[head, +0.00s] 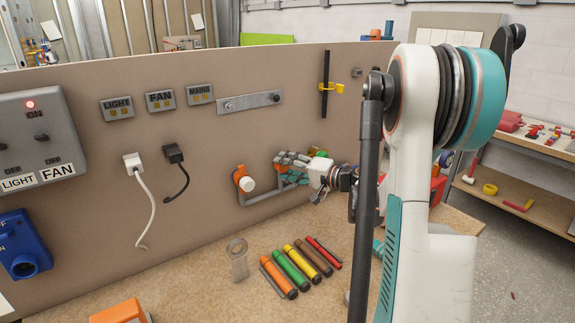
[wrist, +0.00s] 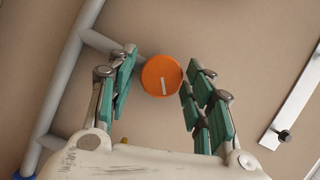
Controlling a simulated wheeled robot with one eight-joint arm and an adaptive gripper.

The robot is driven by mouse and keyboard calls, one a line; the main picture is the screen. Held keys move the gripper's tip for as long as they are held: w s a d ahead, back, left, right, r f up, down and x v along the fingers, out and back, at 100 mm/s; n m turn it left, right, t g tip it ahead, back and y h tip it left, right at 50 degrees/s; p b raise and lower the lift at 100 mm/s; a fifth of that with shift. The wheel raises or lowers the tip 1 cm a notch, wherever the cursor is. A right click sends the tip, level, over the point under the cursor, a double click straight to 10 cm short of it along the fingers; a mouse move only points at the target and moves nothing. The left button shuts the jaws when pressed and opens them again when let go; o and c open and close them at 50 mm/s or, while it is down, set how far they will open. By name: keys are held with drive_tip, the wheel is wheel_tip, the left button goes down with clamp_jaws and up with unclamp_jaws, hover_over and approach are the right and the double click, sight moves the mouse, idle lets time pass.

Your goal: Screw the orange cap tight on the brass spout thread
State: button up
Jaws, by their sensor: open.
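The orange cap (wrist: 162,75), round with a white line on its face, shows in the wrist view. It lies between the tips of my gripper (wrist: 161,60), nearer the right finger; a grey pipe runs up behind it. The fingers are spread, and I cannot tell whether either touches the cap. In the head view, my gripper (head: 279,168) reaches left along the panel, above a grey pipe. The brass spout thread is not clearly visible in either view.
Several coloured tubes (head: 298,266) and a tape roll (head: 238,262) lie on the bench below. A metal strip (head: 248,102) is mounted above.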

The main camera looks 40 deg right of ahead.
drive_tip(key=n+h+p, duration=0.1)
drive_tip(key=n, duration=0.2)
drive_tip(key=n+g+h+p, duration=0.1)
drive_tip(key=n+h, duration=0.1)
drive_tip(key=n, duration=0.1)
drive_tip(key=n+g+h+p, duration=0.1)
drive_tip(key=n+h, duration=0.1)
drive_tip(key=n, duration=0.1)
drive_tip(key=shift+a+r, duration=0.2)
drive_tip(key=shift+a, duration=0.1)
clamp_jaws()
drive_tip(key=shift+o, duration=1.4)
unclamp_jaws()
drive_tip(key=shift+s, duration=0.15)
drive_tip(key=v, duration=1.1)
drive_tip(key=shift+s+r, duration=0.3)
drive_tip(key=shift+r, duration=0.05)
